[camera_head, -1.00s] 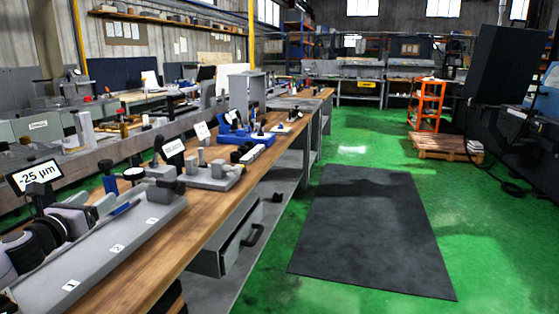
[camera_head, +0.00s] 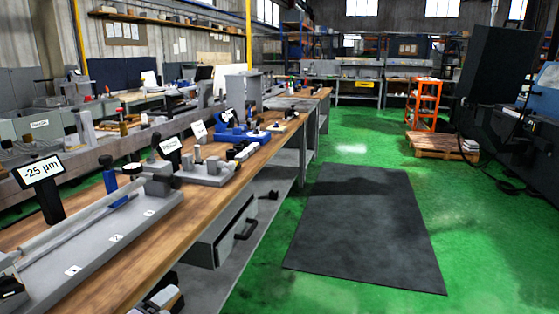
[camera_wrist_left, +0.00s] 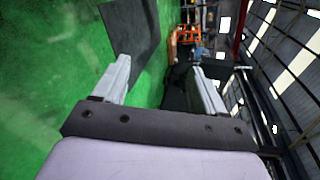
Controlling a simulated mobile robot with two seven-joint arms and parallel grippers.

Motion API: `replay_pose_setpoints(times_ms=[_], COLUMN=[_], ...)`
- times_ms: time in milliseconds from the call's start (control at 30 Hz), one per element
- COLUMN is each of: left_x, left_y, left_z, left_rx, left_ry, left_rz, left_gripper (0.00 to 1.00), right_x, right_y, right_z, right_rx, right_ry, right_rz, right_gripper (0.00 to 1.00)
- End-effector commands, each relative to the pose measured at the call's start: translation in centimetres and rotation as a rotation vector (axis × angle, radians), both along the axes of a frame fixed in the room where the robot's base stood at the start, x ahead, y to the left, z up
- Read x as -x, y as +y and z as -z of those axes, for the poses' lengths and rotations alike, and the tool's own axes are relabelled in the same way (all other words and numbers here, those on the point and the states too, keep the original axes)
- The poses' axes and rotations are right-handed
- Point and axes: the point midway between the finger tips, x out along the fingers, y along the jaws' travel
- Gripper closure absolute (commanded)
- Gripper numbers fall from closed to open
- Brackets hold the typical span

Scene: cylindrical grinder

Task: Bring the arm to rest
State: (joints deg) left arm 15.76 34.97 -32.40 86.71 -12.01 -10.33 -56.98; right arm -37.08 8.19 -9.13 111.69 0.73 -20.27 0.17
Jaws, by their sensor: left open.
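My left gripper (camera_wrist_left: 160,78) shows in the left wrist view. Its two pale grey fingers stand wide apart with nothing between them. The wrist camera is rolled sideways, with green floor to the left and the hall's windows to the right. In the head view a small part of my arm (camera_head: 160,299) shows at the bottom edge, beside the bench front; its fingers cannot be made out there. My right gripper is in neither view.
The wooden workbench (camera_head: 105,268) runs along the left, bearing a grey numbered fixture (camera_head: 108,240) and a "-25 µm" sign (camera_head: 42,171). A drawer (camera_head: 222,236) stands open toward the aisle. A dark mat (camera_head: 365,230) lies on clear green floor; a pallet (camera_head: 442,145) stands farther back.

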Motion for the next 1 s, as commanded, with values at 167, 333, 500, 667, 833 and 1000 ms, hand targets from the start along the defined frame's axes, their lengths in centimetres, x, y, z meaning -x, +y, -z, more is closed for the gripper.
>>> replay_pose_setpoints(times_ms=[167, 333, 500, 667, 833, 1000], left_x=[6.4, 12.6, 18.8, 23.9, 26.9, 27.6], left_y=[-3.9, -5.8, -6.5, -6.1, -5.6, -5.4], left_z=[5.0, 8.2, 10.6, 11.9, 12.5, 12.7], left_rx=[0.422, 0.806, 1.166, 1.433, 1.585, 1.623], left_ry=[0.211, 0.398, 0.555, 0.648, 0.684, 0.690], left_rz=[-0.105, -0.266, -0.479, -0.684, -0.819, -0.853], left_gripper=[0.29, 0.29, 0.29, 0.29, 0.29, 0.29], right_x=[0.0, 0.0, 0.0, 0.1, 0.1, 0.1], right_y=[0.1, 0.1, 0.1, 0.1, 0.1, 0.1], right_z=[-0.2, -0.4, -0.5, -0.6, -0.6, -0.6], right_rx=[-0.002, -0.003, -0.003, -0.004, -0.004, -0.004], right_ry=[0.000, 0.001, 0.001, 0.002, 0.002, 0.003], right_rz=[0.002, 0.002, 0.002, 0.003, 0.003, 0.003], right_gripper=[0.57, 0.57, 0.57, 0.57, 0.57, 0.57])
